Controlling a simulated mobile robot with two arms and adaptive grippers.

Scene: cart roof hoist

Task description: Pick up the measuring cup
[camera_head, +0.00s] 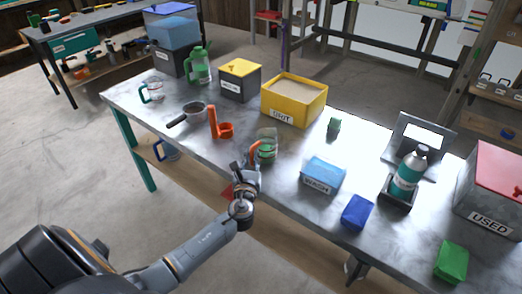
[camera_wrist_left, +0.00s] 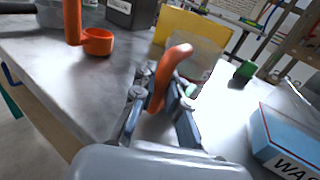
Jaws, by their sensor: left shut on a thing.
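The clear measuring cup (camera_head: 268,146) stands at the near edge of the grey table, with an orange handle (camera_head: 254,153) toward me. In the left wrist view the orange handle (camera_wrist_left: 163,78) rises between my fingers, and the cup's clear body is faint behind it. My left gripper (camera_head: 247,172) is shut on this handle; it also shows in the left wrist view (camera_wrist_left: 160,103). Whether the cup's base touches the table is hard to tell. My right gripper is not in view.
An orange scoop (camera_head: 222,129) stands left of the cup, with a dark pan (camera_head: 193,111) beyond. A blue wash box (camera_head: 323,174) is to the right. The table (camera_head: 295,150) is clear between cup and wash box.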

